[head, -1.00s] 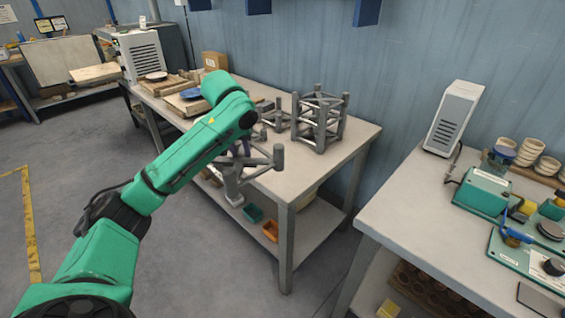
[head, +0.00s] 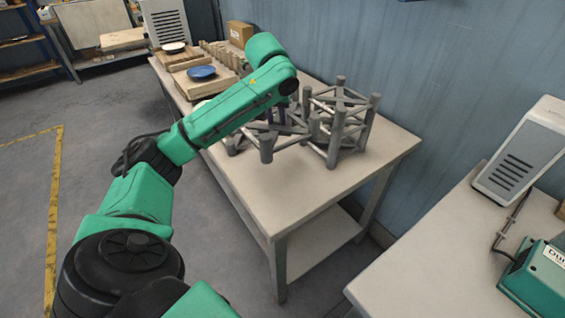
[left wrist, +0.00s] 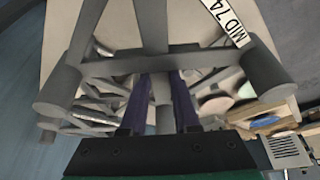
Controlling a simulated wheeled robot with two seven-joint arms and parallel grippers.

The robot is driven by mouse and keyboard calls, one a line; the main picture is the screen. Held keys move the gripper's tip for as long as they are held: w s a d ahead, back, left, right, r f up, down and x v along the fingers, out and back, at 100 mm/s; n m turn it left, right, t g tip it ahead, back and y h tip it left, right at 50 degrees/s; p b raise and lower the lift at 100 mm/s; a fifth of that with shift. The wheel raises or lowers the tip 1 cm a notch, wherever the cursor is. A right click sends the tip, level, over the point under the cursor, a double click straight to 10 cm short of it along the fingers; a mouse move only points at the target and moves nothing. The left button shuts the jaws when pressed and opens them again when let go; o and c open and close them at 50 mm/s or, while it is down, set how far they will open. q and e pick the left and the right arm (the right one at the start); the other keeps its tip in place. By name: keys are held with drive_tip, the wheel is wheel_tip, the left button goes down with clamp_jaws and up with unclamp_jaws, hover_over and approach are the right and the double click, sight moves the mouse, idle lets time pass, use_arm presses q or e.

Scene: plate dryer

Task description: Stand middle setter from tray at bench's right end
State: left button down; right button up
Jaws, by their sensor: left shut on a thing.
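My left gripper is shut on a grey setter (head: 266,148), an open frame of bars with round posts. In the left wrist view its purple fingers (left wrist: 160,105) close around a grey bar, and a white label (left wrist: 228,22) on the frame reads "MID 74". The held setter is over the right half of the bench (head: 300,185); I cannot tell whether its posts touch the top. My forearm hides part of it and the fingers. Another grey setter frame (head: 335,145) stands close to its right. My right gripper is not in view.
The bench's front right corner is bare. Another table (head: 440,255) with a grey vented unit (head: 520,150) stands at the right.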

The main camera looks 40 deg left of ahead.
use_arm(q)
drive_tip(key=f, duration=1.5)
drive_tip(key=shift+s+f, duration=0.25)
drive_tip(key=shift+w+f, duration=0.1)
drive_tip(key=c, duration=0.6)
unclamp_jaws()
drive_tip(key=shift+c, duration=0.2)
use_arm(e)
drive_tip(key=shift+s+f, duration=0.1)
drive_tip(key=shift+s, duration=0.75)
use_arm(q)
drive_tip(key=v, duration=1.2)
drive_tip(key=shift+d+f, duration=0.1)
